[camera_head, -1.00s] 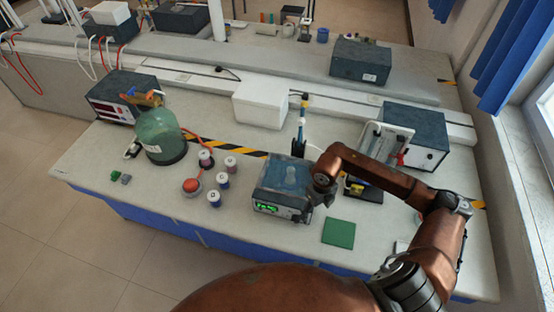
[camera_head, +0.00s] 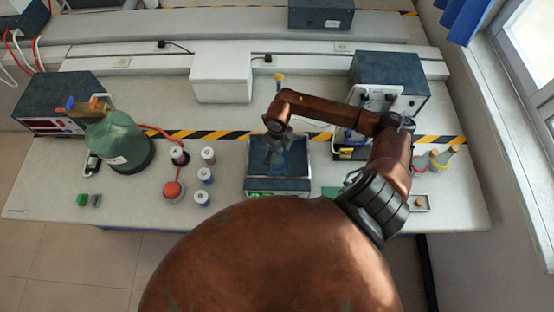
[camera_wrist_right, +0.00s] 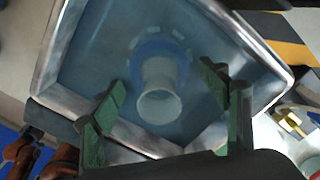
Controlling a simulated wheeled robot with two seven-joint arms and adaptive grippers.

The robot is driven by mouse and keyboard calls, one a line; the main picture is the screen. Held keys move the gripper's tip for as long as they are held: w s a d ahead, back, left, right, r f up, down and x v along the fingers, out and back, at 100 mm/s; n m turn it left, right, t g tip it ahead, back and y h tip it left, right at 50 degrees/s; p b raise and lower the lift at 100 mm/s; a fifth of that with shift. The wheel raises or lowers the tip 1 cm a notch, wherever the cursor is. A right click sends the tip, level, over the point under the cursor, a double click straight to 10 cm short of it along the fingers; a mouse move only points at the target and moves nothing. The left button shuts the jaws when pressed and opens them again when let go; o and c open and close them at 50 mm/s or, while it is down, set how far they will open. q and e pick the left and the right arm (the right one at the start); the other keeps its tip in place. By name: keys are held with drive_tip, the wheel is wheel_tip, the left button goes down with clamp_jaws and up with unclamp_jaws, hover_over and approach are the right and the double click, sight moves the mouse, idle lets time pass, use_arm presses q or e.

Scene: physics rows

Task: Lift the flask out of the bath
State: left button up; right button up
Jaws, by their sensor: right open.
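The bath (camera_head: 292,184) is a dark-sided box with a metal rim and bluish water, on the bench in front of me. In the right wrist view its metal rim (camera_wrist_right: 62,55) surrounds the water. The flask (camera_wrist_right: 160,105) stands in the water there, its pale open neck towards the camera and a blue ring around its body. My right gripper (camera_head: 274,152) is over the bath and hides most of the flask in the head view. In the wrist view its green-padded fingers (camera_wrist_right: 163,82) are spread apart, one on each side of the flask neck, with gaps. My left gripper is out of view.
Several small capped bottles (camera_head: 204,175) and a red-topped item (camera_head: 172,190) stand left of the bath. A large green bottle (camera_head: 120,145) is farther left. A white box (camera_head: 221,78) stands behind. A dark instrument (camera_head: 392,72) and flasks (camera_head: 440,158) are to the right.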

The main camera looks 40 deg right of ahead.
sight(278, 159)
drive_tip(key=shift+s+f, duration=0.1)
drive_tip(key=shift+f, duration=1.55)
drive_tip(key=c, duration=1.8)
drive_tip(key=shift+r, duration=0.1)
